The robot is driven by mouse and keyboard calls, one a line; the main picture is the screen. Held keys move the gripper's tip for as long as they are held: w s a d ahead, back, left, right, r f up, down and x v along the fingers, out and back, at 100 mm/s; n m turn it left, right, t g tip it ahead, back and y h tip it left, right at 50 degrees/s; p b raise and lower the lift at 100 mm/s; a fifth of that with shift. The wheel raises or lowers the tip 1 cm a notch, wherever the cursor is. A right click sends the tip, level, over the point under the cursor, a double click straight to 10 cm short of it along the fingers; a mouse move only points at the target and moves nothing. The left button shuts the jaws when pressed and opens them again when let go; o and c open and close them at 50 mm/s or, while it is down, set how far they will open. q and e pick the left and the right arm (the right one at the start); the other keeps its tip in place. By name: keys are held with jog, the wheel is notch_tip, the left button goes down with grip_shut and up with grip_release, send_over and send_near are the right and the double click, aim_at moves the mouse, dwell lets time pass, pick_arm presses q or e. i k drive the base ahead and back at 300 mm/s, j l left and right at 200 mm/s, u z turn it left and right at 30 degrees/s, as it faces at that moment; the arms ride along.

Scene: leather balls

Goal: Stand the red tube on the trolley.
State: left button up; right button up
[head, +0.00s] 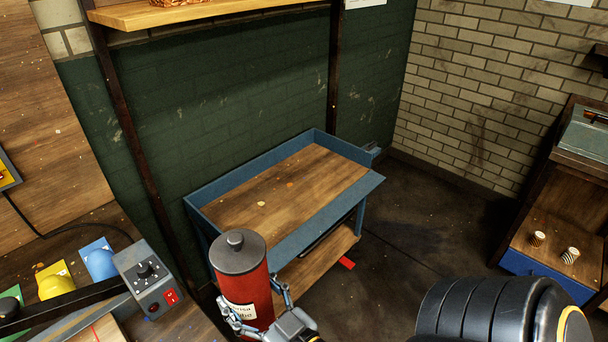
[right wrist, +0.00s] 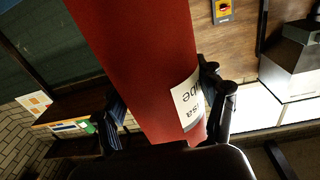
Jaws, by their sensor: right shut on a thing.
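The red tube (head: 257,289) has a dark grey lid with a knob and a white label. It stands roughly upright in the right gripper (head: 255,312), which is shut around its lower part. In the right wrist view the tube (right wrist: 145,65) fills the middle, between the two fingers (right wrist: 165,115). The trolley (head: 362,193) is blue with a wooden top and a lower wooden shelf. It stands just behind the tube against the green wall. The tube overlaps the trolley's near left corner in the picture. My left gripper is not in view.
The trolley's top (head: 290,190) is clear apart from small flecks, with a raised rim at the back and left. A control box (head: 147,279) sits on the bench at the left. A wooden cabinet (head: 560,215) with striped spools stands at the right. A shelf (head: 190,12) hangs above.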

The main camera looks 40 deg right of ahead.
aim_at(298, 189)
jog(key=i+l, duration=0.1)
jog(key=l, duration=0.5)
jog(key=i+l, duration=0.1)
jog(key=l, duration=1.15)
jog(key=i, duration=0.05)
